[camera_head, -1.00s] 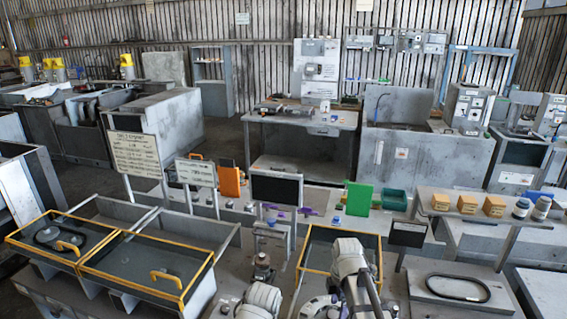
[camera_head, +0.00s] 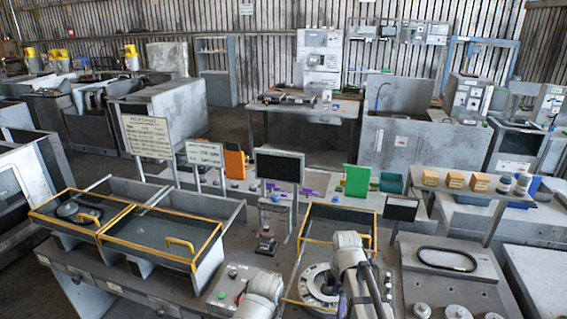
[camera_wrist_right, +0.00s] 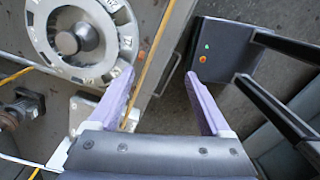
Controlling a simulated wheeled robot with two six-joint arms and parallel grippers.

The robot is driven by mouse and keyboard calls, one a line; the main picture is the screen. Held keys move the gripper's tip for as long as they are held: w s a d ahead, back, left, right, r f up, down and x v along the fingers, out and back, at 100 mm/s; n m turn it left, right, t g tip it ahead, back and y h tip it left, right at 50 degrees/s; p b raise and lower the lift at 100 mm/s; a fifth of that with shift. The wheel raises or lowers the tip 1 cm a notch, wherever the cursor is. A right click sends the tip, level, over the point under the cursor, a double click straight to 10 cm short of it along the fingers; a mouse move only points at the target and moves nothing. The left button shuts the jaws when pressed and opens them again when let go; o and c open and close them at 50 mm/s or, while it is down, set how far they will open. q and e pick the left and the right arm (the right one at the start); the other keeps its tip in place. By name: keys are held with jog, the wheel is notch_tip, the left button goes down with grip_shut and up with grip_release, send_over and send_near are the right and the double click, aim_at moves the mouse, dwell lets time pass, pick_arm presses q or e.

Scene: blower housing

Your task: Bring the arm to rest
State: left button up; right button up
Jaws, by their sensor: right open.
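My right arm (camera_head: 350,255) comes up from the bottom of the head view, beside a round grey flange plate (camera_head: 318,285). In the right wrist view my right gripper (camera_wrist_right: 160,74) is open, with its two pale purple fingers apart and nothing between them. The flange plate, with a round hub and holes in its rim, also shows there (camera_wrist_right: 78,38), left of the fingers. A grey arm link of mine (camera_head: 262,290) stands further left in the head view. My left gripper is not visible.
Yellow-edged trays (camera_head: 165,235) lie at the left. A black monitor (camera_head: 279,167) stands mid-bench. A black ring (camera_head: 447,258) lies on a grey plate at the right. In the wrist view, a dark box with coloured buttons (camera_wrist_right: 215,50) and black bars are right of the fingers.

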jog(key=s+a+f+m+b, duration=0.4)
jog(key=s+a+m, duration=0.1)
jog(key=s+m, duration=0.2)
jog(key=s+a+f+m+h+b, duration=0.1)
jog(key=s+a+f+m+b, duration=0.3)
jog(key=s+m, duration=0.2)
jog(key=shift+s+a+m, duration=0.35)
jog(key=shift+m, duration=0.45)
jog(key=shift+f, duration=0.1)
